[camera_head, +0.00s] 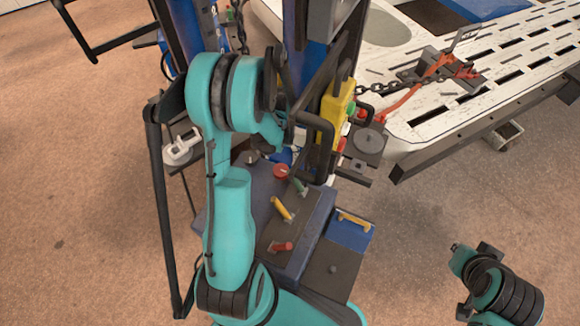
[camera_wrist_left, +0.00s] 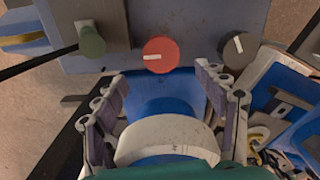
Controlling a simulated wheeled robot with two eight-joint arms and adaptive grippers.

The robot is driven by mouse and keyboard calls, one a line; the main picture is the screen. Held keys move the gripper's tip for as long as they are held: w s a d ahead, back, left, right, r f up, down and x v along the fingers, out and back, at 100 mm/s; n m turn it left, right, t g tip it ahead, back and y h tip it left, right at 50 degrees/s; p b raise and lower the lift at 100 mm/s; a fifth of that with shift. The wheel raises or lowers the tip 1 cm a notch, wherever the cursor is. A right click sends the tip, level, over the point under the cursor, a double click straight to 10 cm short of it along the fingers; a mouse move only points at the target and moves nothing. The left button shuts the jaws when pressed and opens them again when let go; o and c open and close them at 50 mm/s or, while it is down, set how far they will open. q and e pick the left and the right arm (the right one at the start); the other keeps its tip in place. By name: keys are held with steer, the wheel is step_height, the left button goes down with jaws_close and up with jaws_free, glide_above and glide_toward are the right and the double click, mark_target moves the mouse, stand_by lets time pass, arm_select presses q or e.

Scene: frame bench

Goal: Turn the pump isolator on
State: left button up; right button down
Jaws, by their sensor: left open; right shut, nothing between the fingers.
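A dark blue control box (camera_head: 258,195) carries several controls, and no label naming the pump isolator is readable. A red round knob (camera_head: 281,171) with a pale mark shows also in the left wrist view (camera_wrist_left: 160,55). A green-handled lever (camera_head: 297,186) is beside it, at the left in the left wrist view (camera_wrist_left: 92,42). A black knob (camera_wrist_left: 238,48) with a white mark is to the right. My left gripper (camera_wrist_left: 162,76) is open, its fingertips just short of the red knob, apart from it. In the head view my own arm largely hides this gripper. My right gripper cannot be made out.
A yellow-handled lever (camera_head: 282,208) and a red-handled lever (camera_head: 282,247) are also on the box. A yellow box with buttons (camera_head: 337,115) and a dark post stand behind. A slotted white bench (camera_head: 440,105) with a chain is at the right.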

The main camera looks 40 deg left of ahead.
mark_target(281, 170)
arm_select(q)
steer(key=shift+f, duration=0.5)
step_height(281, 170, down, 8)
steer(key=b, duration=0.3)
steer(key=shift+s+a+r, duration=0.1)
steer(key=shift+r, duration=0.15)
steer(key=shift+r, duration=0.1)
steer(key=c, duration=1.2)
